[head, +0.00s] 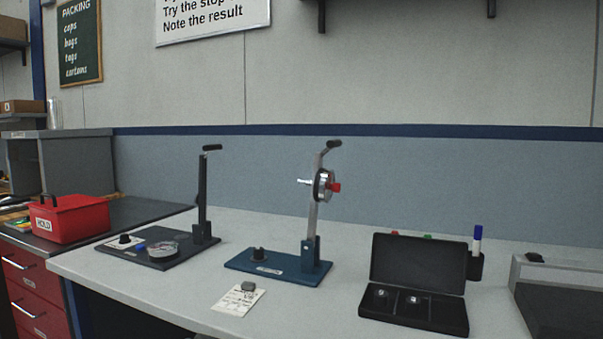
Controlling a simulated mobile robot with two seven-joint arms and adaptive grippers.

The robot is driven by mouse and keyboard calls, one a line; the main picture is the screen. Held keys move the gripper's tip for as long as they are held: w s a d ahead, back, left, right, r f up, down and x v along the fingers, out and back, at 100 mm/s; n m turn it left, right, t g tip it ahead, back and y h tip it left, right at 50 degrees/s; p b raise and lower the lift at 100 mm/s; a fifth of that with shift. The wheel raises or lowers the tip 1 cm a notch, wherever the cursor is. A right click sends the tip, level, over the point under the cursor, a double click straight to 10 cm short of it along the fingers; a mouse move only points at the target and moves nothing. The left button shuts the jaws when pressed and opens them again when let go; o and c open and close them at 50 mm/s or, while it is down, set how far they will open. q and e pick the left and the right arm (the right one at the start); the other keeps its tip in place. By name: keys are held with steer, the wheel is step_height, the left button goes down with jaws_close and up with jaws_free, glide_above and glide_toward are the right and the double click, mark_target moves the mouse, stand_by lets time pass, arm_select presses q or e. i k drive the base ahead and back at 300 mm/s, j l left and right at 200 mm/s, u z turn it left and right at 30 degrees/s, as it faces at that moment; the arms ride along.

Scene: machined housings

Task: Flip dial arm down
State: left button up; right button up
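A dial arm (314,209) stands up, tilted slightly right, from a hinge post on a blue base plate (283,272) in the middle of the bench. It carries a round dial gauge (324,185) with a red part on its right and a silver stem pointing left. A black handle (334,143) tops it. A black knob-like piece (260,254) sits on the same plate. To the left, a second stand has a dark upright arm (202,190) with a black handle. A round dial (163,249) lies low at its dark base plate (178,262). Neither gripper is in view.
A white card (238,300) with a small grey part (248,286) lies in front. An open black case (418,258) holds two small round parts at right. A marker (477,238) stands in a holder behind it. A red HOLD box (70,219) stands on the left counter.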

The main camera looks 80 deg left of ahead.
mark_target(319, 193)
steer(key=u, duration=2.35)
steer(key=l+z, duration=0.3)
steer(key=z, duration=0.15)
steer(key=k+l+z, duration=0.1)
steer(key=l+z, duration=0.2)
steer(key=z, duration=0.15)
steer(key=k+l+u, duration=0.35)
steer(key=l, duration=0.25)
steer(key=i+j+z, duration=0.4)
steer(key=j, duration=0.2)
steer(key=k, duration=0.05)
